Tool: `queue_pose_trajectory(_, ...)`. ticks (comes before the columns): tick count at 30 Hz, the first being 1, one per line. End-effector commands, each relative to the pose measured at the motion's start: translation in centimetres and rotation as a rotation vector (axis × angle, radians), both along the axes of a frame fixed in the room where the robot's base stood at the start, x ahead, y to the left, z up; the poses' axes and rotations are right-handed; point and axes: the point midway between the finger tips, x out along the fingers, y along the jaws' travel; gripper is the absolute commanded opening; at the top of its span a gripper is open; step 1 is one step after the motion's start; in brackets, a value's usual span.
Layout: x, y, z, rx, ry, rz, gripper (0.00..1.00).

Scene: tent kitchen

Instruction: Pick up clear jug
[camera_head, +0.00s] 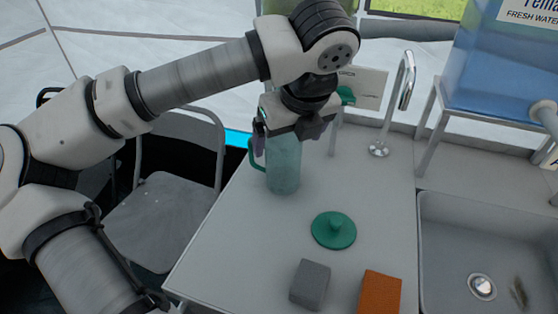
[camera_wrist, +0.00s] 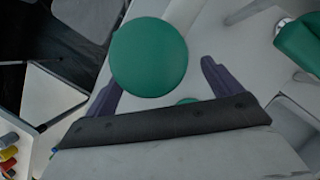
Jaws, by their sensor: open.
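The clear jug (camera_head: 284,168), tinted pale teal with a green handle (camera_head: 256,155) on its left, stands upright on the grey counter in the head view. My gripper (camera_head: 280,138) is open and pointing down at the jug's top. One purple finger shows at the jug's upper left, near the handle; the other is hidden there. The gripper hides the jug's rim. In the wrist view both fingers of my gripper (camera_wrist: 162,75) are spread, with a large green disc (camera_wrist: 149,57) between and beyond them. I cannot tell for sure whether that disc is the jug's top.
A grey block (camera_head: 310,284) and an orange block (camera_head: 380,293) sit nearer. A tap (camera_head: 400,85) stands behind; the sink (camera_head: 450,240) is right. A chair (camera_head: 165,210) stands left.

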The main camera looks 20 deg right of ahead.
Motion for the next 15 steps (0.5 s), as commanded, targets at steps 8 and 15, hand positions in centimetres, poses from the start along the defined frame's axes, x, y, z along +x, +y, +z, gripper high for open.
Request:
queue_pose_trajectory(8,1.4,0.0,-3.3,-0.002,0.003,-0.001,0.91)
queue_pose_trajectory(15,1.5,0.0,-3.6,-0.001,0.001,0.000,0.91)
